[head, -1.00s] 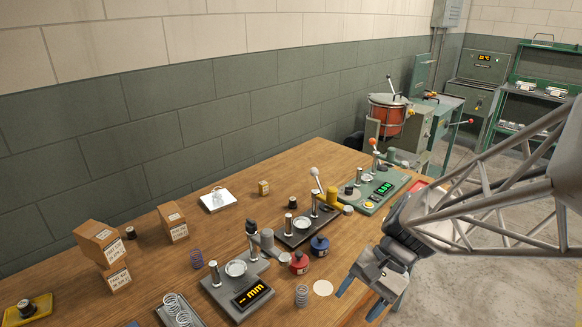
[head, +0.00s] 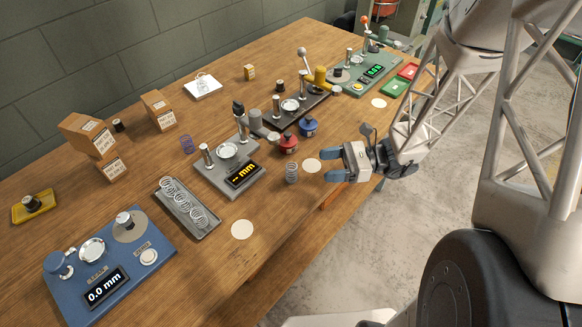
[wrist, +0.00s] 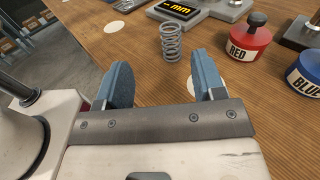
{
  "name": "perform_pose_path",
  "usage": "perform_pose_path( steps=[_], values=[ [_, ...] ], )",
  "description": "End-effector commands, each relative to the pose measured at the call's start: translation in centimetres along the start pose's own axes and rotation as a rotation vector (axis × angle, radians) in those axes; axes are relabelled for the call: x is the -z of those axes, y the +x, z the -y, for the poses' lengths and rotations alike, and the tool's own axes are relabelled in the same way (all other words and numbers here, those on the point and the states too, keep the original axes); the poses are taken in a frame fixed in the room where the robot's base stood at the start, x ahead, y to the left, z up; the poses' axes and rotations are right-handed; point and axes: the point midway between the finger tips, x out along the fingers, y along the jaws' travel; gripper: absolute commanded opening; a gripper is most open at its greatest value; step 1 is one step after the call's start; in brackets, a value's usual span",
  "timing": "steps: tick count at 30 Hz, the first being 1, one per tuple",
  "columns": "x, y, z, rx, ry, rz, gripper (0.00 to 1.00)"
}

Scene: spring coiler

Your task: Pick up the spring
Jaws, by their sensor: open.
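A grey coil spring (head: 292,172) stands upright on the wooden table, left of a white round spot (head: 312,166). The spring also shows in the wrist view (wrist: 171,42), beyond my fingertips and between their lines, nearer the right finger. My gripper (head: 328,164) is open and empty, to the right of the spring, with its blue fingers pointing left towards it. In the wrist view the two blue fingers (wrist: 163,78) are apart with bare table between them.
A red pot (head: 288,143) and a blue pot (head: 308,126) stand behind the spring. A gauge with a "-- mm" display (head: 244,175) is to its left. A blue gauge (head: 112,272) sits at the front left. The table's front edge (head: 292,240) is near; the table before the spring is clear.

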Motion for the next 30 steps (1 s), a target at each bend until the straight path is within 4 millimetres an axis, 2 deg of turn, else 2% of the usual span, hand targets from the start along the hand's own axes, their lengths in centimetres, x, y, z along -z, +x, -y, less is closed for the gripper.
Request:
perform_pose_path(
  steps=[6,19,30],
  values=[
    [1.2,-0.5,0.8,0.057,0.043,0.053,0.63],
    [1.2,-0.4,0.8,0.059,0.045,0.056,0.63],
    [1.1,1.7,0.9,0.057,0.045,0.055,0.63]
  ],
)
